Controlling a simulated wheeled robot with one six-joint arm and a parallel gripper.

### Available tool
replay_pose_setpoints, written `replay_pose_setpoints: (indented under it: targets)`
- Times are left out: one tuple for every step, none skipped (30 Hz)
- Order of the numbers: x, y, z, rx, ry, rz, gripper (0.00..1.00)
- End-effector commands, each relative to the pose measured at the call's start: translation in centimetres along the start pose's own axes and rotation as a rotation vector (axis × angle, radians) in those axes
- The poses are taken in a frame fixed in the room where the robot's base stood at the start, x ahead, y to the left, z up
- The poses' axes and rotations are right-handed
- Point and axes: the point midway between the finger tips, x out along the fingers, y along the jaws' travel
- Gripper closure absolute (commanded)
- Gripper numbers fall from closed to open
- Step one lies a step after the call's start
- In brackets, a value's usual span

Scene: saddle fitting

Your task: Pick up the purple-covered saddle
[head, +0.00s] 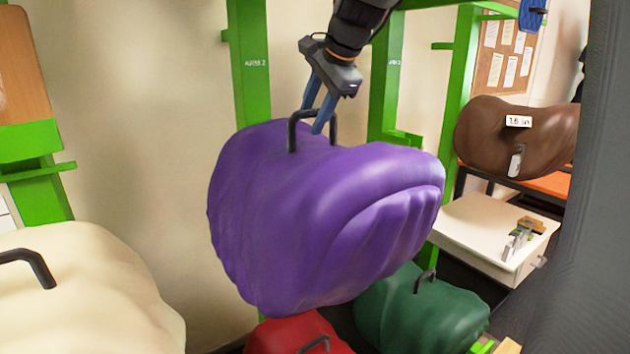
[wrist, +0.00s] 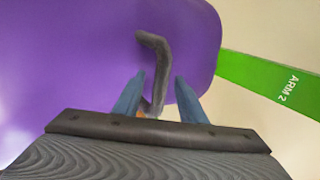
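The purple-covered saddle (head: 320,220) is in the middle of the head view, in front of the green uprights. What it rests on is hidden. A dark bar handle (head: 291,132) stands up from its top. My gripper (head: 314,118) is above the saddle, pointing down, with its blue fingers on either side of the handle. In the wrist view, the handle (wrist: 158,65) runs between the spread fingertips (wrist: 160,80) of my gripper, over the purple cover (wrist: 70,60). Slim gaps show beside the bar, so the gripper looks open.
A green upright (head: 250,70) marked ARM 2 stands behind the saddle. A red saddle (head: 285,338) and a green saddle (head: 415,318) sit below it. A cream saddle (head: 90,300) is at left. A brown saddle (head: 490,145) and a white cabinet (head: 480,235) are at right.

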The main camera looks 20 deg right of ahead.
Motion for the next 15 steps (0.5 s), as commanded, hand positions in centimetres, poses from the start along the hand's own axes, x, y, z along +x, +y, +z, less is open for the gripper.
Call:
replay_pose_setpoints:
  targets:
    - [0.00,0.00,0.00,0.000,0.000,0.000,0.63]
    - [0.00,0.00,0.00,0.000,0.000,0.000,0.64]
    - [-0.01,-0.01,-0.01,0.000,0.000,0.000,0.71]
    - [-0.02,-0.01,-0.01,0.000,0.000,0.000,0.76]
    - [-0.02,-0.01,-0.01,0.000,0.000,0.000,0.81]
    - [-0.02,-0.01,0.00,0.000,0.000,0.000,0.88]
    - [-0.03,-0.01,-0.01,0.000,0.000,0.000,0.93]
    - [-0.03,-0.01,0.00,0.000,0.000,0.000,0.98]
    - [-0.03,-0.01,-0.01,0.000,0.000,0.000,1.00]
    - [-0.03,-0.01,-0.01,0.000,0.000,0.000,1.00]
    - [-0.03,-0.01,-0.01,0.000,0.000,0.000,1.00]
    - [-0.03,-0.01,-0.01,-0.001,0.000,0.000,1.00]
    - [-0.04,-0.01,0.00,-0.001,0.000,0.000,1.00]
    - [-0.04,-0.01,0.00,-0.001,0.000,0.000,1.00]
    - [-0.04,0.00,-0.01,0.000,0.000,0.000,1.00]
